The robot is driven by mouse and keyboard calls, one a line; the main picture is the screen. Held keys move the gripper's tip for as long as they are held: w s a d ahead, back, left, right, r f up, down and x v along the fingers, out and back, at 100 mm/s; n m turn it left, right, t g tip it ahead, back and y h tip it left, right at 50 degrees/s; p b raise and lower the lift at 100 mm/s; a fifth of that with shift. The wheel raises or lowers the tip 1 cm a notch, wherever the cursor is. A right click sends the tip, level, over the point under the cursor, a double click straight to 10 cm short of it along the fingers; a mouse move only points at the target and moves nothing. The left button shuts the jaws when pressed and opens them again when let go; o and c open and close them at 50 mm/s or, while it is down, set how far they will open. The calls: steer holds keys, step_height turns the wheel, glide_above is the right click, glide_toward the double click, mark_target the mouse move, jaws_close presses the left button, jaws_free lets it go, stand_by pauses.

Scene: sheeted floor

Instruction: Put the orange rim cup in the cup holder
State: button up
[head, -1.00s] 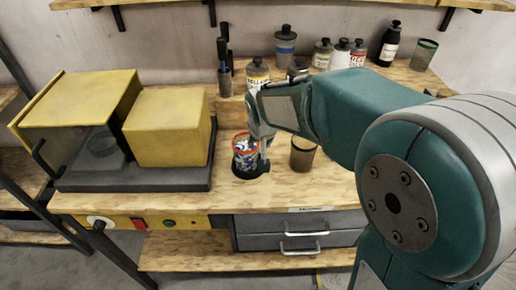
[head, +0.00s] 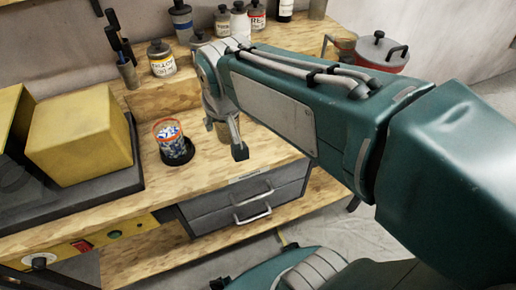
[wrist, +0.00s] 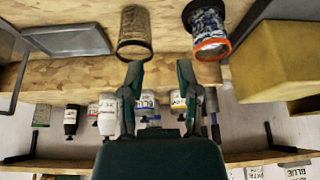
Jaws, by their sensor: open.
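The orange rim cup (head: 168,133) has a blue and white speckled body. It stands upright in the black round cup holder (head: 178,157) on the wooden bench. In the wrist view, the cup (wrist: 209,36) and the holder (wrist: 193,12) show at the top, right of centre. My gripper (wrist: 159,72) is open and empty, with its two fingers apart. In the head view it hangs to the right of the cup, clear of it, with one fingertip low over the bench.
A brown cup (wrist: 134,36) stands on the bench close to my gripper, partly hidden behind it in the head view. A yellow box (head: 80,133) stands left of the holder. Several bottles (head: 161,60) stand on the raised shelf behind. Grey drawers (head: 247,198) are below the bench top.

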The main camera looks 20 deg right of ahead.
steer(key=s+d, duration=0.4)
steer(key=s, duration=0.7)
steer(key=shift+f+t, duration=0.3)
steer(key=shift+f, duration=0.1)
